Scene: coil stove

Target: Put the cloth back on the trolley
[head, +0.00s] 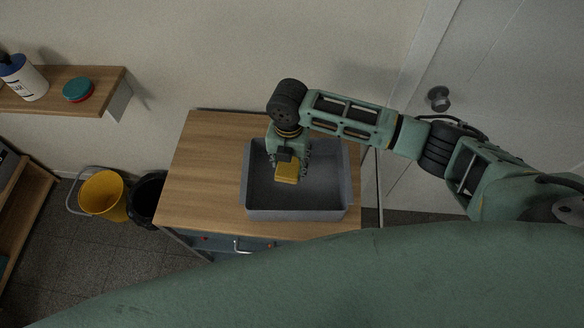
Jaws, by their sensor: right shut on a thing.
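The yellow cloth (287,174), a small folded block, is held in my right gripper (287,163). The gripper points down and is shut on the cloth. Both are over the left part of a grey tray (297,214) on the trolley's wooden top (205,175). I cannot tell whether the cloth touches the tray floor. My fingertips are partly hidden by the gripper body. My left gripper is not in view.
The wooden top left of the tray is bare. A yellow bucket (103,196) and a black bin (146,197) stand on the floor at left. A wall shelf (60,105) holds a bottle (24,80) and a round teal-and-red container (78,89). A door (480,110) is at right.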

